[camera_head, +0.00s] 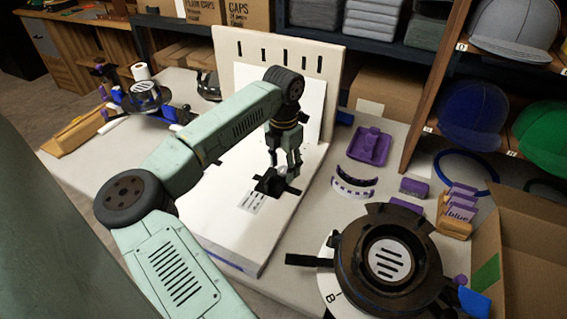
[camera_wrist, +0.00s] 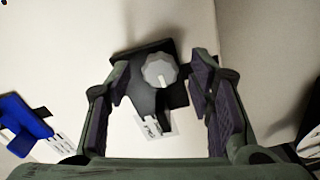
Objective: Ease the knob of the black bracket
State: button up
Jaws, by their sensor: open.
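The black bracket (camera_head: 268,183) sits on the white board, below my gripper in the head view. In the wrist view the black bracket (camera_wrist: 150,99) shows between and beyond my fingers, with its grey ridged knob (camera_wrist: 160,71) facing the camera. The knob carries a pale mark on its face. My gripper (camera_head: 284,168) points down over the bracket and is open. In the wrist view the fingers of my gripper (camera_wrist: 165,90) stand on either side of the knob, apart from it. A white printed label (camera_wrist: 160,125) lies beside the bracket.
A blue bracket (camera_wrist: 24,120) with a label is at the left of the wrist view. A dark round device (camera_head: 391,256) stands at the front right of the table. An upright slotted panel (camera_head: 275,50) rises behind the board. Purple parts (camera_head: 368,146) lie to the right.

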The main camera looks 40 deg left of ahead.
jog(key=shift+c, duration=0.2)
grip_shut()
dwell(0.4)
jog(key=n+b, duration=0.3)
jog(key=shift+f+n, duration=0.15)
jog(key=shift+n, duration=0.25)
jog(key=n+b, duration=0.3)
jog(key=n, duration=0.1)
jog(key=shift+n+b, duration=0.3)
jog(key=n+b, duration=0.2)
jog(key=n, duration=0.2)
jog(key=shift+w+b, duration=0.1)
jog(key=shift+b, duration=0.2)
jog(key=shift+r+n+b, duration=0.2)
jog(key=shift+n+b, duration=0.75)
jog(key=shift+n, duration=1.55)
